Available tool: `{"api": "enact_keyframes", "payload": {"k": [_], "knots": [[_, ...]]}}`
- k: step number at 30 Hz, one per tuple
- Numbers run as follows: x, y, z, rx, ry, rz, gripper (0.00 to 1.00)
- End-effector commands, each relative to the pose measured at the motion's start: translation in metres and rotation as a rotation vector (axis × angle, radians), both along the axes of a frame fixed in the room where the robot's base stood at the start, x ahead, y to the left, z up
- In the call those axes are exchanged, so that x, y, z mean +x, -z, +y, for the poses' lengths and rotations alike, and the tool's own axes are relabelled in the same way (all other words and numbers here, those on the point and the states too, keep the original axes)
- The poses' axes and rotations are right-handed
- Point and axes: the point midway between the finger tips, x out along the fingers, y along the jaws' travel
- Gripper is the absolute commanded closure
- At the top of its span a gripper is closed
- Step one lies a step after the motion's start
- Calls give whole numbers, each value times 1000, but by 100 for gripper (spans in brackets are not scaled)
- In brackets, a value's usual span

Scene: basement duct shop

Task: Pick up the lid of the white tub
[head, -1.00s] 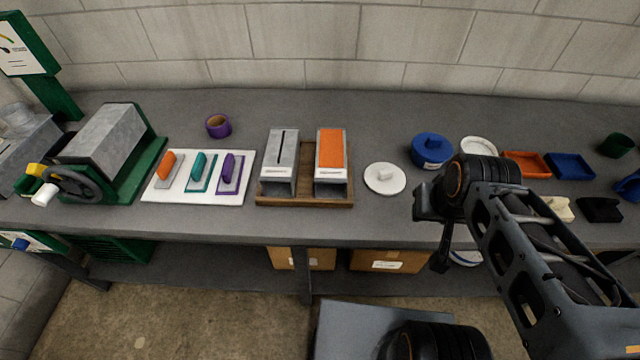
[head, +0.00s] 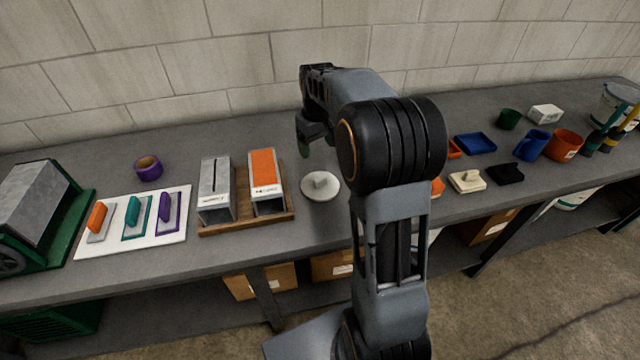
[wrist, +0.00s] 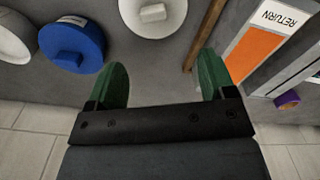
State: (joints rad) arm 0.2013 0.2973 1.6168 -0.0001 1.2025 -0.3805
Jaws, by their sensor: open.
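A white round lid (head: 320,187) with a block-shaped knob lies flat on the grey bench, right of the wooden tray. It also shows at the top of the wrist view (wrist: 152,16), partly cut off. My gripper (wrist: 162,72) is open and empty. Its green fingers are spread, and the lid appears beyond their tips, roughly centred between them. In the head view my gripper is above the bench, behind the lid and apart from it. A white tub (wrist: 12,42) is partly visible at the left of the wrist view; my arm hides it in the head view.
A blue lidded tub (wrist: 72,48) stands between the white tub and the lid. The wooden tray (head: 245,222) holds two boxes, one with an orange top. A blue tray (head: 475,143) and several small containers stand to the right. The back wall (head: 250,60) limits room behind.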

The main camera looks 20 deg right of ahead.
Motion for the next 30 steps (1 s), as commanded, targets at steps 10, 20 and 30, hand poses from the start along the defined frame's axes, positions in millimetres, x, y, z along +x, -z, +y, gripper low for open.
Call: {"api": "enact_keyframes", "payload": {"k": [10, 20, 30], "knots": [[14, 51, -12, 6, -15, 30, 23], [14, 92, -12, 5, -13, 25, 23], [12, 121, -13, 6, -13, 29, 23]]}}
